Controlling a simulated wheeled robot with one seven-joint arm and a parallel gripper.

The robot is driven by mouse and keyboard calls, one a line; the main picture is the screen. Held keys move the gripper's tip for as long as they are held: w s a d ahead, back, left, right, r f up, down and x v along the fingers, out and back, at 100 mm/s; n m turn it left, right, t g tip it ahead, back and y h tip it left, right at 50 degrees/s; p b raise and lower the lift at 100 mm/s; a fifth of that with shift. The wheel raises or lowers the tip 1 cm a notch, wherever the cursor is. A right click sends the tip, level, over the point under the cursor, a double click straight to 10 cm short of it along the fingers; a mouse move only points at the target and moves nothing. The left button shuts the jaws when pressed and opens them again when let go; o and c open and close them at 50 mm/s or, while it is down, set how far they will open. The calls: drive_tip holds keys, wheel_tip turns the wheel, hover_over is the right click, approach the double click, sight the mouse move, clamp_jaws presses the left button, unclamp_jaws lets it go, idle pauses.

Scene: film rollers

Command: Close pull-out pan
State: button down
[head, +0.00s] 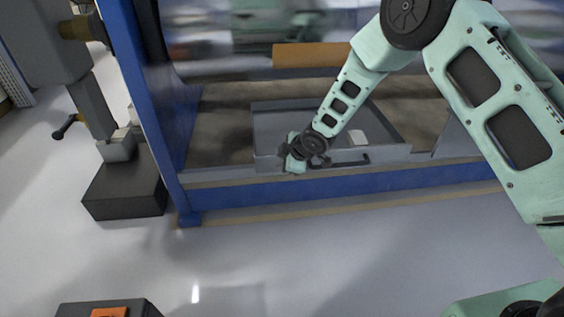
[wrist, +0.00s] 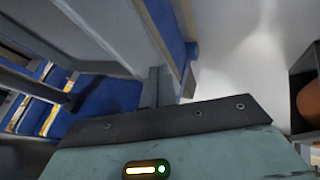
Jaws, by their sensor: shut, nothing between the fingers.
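The pull-out pan (head: 275,125) is a shallow grey tray low inside the blue machine frame, in the head view. Its front wall lies close behind or above the blue lower beam; I cannot tell exactly how far it sticks out. A black handle (head: 350,160) is on its front, and a small pale piece lies in it. My gripper (head: 292,163) is shut and empty at the left part of the pan's front, left of the handle. Contact with the pan is unclear. In the wrist view, grey panels and blue beams fill the upper left.
The blue lower beam (head: 350,189) and left post (head: 160,110) bound the machine opening. An orange-brown bar (head: 312,55) crosses above the pan. A dark block (head: 124,190) stands on the floor at left.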

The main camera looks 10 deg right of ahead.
drive_tip(key=s+d+r+m+g+h+p, duration=0.1)
drive_tip(key=s+r+m+g+h+p, duration=0.3)
drive_tip(key=s+r, duration=1.45)
drive_tip(key=s+d+r+m+g, duration=0.1)
drive_tip(key=s+d+r+m, duration=0.1)
drive_tip(key=s, duration=0.6)
drive_tip(key=s+d+r+m, duration=0.1)
drive_tip(key=s+r, duration=0.2)
drive_tip(key=s, duration=0.4)
drive_tip(key=s+d+r+m+g, duration=0.1)
drive_tip(key=s+d+r+m, duration=0.1)
drive_tip(key=s, duration=0.6)
wheel_tip(320, 180, up, 37)
drive_tip(key=p, duration=3.5)
drive_tip(key=shift+w+a+f+p, duration=0.2)
drive_tip(key=shift+w+a+p, duration=0.05)
drive_tip(key=shift+a+p, duration=0.1)
drive_tip(key=shift+s, duration=0.1)
